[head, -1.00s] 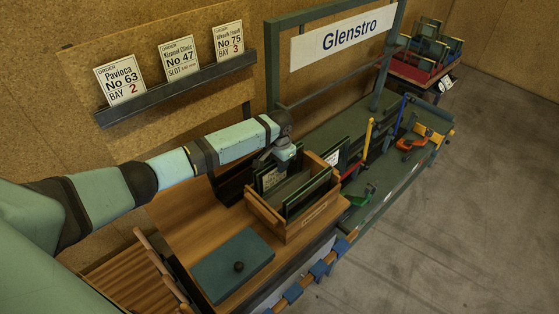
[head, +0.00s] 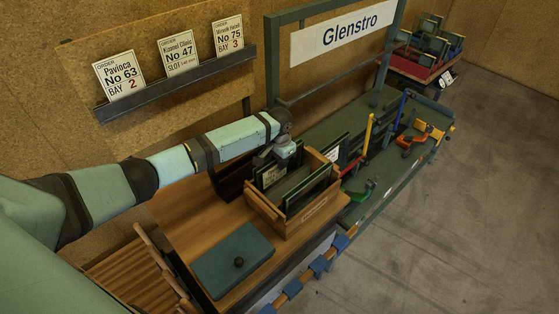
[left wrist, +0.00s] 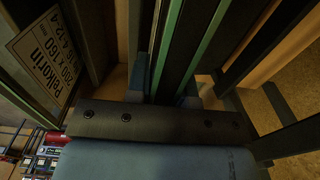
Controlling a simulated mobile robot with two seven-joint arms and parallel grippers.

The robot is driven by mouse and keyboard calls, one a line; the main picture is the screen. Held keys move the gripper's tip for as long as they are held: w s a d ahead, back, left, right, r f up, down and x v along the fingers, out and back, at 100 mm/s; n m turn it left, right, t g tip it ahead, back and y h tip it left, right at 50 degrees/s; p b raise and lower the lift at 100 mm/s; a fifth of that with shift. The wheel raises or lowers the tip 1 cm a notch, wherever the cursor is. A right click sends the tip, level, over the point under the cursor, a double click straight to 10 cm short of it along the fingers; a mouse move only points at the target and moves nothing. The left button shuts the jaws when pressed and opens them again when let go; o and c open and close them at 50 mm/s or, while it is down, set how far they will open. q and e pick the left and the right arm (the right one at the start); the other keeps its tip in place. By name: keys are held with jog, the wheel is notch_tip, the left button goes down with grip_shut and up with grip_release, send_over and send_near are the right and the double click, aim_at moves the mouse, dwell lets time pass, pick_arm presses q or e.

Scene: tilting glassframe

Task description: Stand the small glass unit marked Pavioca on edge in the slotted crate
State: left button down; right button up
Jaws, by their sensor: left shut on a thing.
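The slotted wooden crate (head: 286,224) stands on the bench. Green-edged glass units stand on edge in it, one at the front (head: 308,190). My left gripper (head: 281,160) is at the crate's back side, shut on a green-edged glass unit (left wrist: 168,45). A pale label (head: 272,176) shows just below the gripper, but I cannot read it or tell which unit is held. In the left wrist view, a label reading Pelkolin (left wrist: 42,58) is on a unit beside the gripper. The lower part of the held unit is hidden. My right gripper is not in view.
Clamps (head: 408,144) and coloured posts stand to the right on the bench. Order cards (head: 119,75) sit on the wall ledge. A red tray (head: 418,65) of small units is at the far right.

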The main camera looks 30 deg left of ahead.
pick_arm(q)
jog(key=shift+f, duration=0.3)
dwell(0.4)
jog(key=c, duration=0.9)
grip_release()
notch_tip(320, 180, up, 3)
jog(key=p, duration=0.3)
jog(key=shift+r, duration=0.2)
jog(key=shift+r+p, duration=0.55)
jog(key=shift+r, duration=0.75)
